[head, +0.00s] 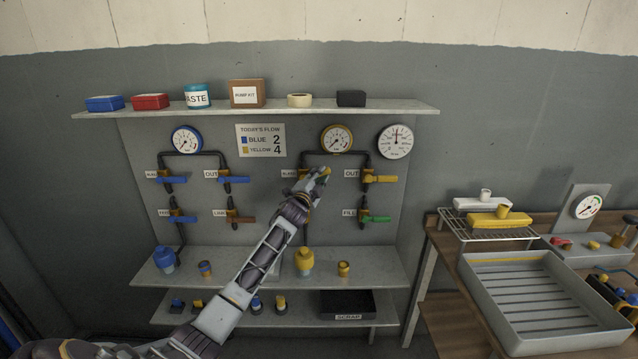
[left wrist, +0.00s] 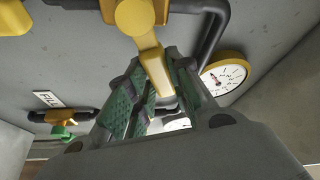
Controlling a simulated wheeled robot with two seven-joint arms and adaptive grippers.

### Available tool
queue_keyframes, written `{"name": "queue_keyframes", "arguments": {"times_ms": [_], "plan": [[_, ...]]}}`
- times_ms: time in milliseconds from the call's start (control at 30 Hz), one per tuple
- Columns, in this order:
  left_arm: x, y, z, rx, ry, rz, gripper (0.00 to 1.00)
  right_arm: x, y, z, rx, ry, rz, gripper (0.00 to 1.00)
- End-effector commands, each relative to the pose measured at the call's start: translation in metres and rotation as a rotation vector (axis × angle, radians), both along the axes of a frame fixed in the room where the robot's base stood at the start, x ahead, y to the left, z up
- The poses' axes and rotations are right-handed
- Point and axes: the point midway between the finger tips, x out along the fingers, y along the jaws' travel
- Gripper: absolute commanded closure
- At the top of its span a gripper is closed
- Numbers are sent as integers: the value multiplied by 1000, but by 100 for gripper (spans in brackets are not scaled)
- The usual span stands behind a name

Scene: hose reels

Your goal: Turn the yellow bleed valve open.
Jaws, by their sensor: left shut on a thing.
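The yellow bleed valve (left wrist: 135,15) is on the panel's black piping, below the yellow-rimmed gauge (head: 337,138). My left gripper (head: 315,182) reaches up to it and hides most of it in the head view. In the left wrist view, the valve's yellow lever (left wrist: 152,62) runs down between the green-padded fingers of my left gripper (left wrist: 155,95), which is shut on it. A bit of yellow shows at the fingertips in the head view. The lever's exact angle is hard to tell there. My right gripper is not in view.
The yellow OUT valve (head: 380,179) is close right of my left gripper, and the green-handled fill valve (head: 376,218) is lower right. Blue-handled valves (head: 172,180) are to the left. A shelf (head: 260,107) with boxes is above; a lower shelf (head: 230,262) holds bottles.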

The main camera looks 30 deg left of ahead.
Motion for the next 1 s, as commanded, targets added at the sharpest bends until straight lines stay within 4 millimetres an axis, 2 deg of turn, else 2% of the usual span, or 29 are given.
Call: {"name": "queue_keyframes", "arguments": {"times_ms": [167,367,667,733,767,1000], "plan": [[-2,2,3,-113,-68,0,100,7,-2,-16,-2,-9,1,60],[-2,3,10,-245,-148,0,100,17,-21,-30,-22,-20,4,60],[-7,12,20,-440,-267,1,100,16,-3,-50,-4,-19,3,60],[-8,14,22,-484,-295,2,100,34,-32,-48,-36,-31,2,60],[-9,15,24,-503,-308,1,100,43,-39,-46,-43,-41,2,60],[-13,22,30,-657,-401,1,100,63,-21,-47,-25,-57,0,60]]}}
